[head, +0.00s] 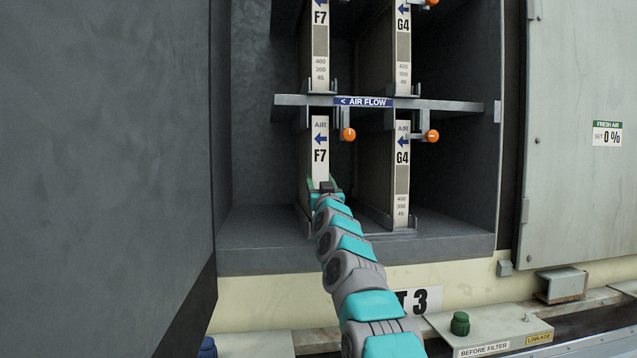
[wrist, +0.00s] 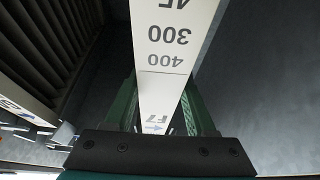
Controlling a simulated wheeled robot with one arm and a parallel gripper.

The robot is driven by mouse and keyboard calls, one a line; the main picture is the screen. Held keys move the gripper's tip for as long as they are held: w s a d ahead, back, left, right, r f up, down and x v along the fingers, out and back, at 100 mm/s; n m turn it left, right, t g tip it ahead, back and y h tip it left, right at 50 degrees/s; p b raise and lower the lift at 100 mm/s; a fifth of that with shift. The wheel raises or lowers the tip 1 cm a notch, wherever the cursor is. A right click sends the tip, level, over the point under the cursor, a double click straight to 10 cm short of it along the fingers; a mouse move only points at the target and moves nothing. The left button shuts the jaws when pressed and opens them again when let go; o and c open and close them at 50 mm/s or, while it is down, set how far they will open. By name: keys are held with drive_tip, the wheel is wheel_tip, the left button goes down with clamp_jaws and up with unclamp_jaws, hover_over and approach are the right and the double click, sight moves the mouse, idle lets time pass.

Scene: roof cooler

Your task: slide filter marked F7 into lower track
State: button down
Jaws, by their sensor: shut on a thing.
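The lower filter marked F7 (head: 320,136) stands upright in the lower left bay, its pale front edge facing me and its blue arrow pointing left. My gripper (head: 325,189) is shut on this front edge, below the F7 mark. In the wrist view the filter edge (wrist: 172,40) runs between the green fingers of my gripper (wrist: 160,100). The lower track (head: 303,222) shows only in part at the filter's foot; my arm hides the rest. I cannot tell how far in the filter sits.
A lower G4 filter (head: 402,165) stands to the right. Upper F7 (head: 320,45) and G4 (head: 403,45) filters stand above the AIR FLOW shelf (head: 440,105). Orange knobs (head: 348,134) hang under the shelf, beside the lower filters. A dark panel (head: 105,130) closes off the left.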

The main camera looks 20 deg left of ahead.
drive_tip(key=shift+c, duration=0.7)
unclamp_jaws()
drive_tip(key=shift+s+d, duration=0.1)
drive_tip(key=b+v, duration=0.7)
drive_tip(key=b, duration=0.2)
drive_tip(key=shift+s, duration=0.3)
drive_tip(key=shift+d+f, duration=0.15)
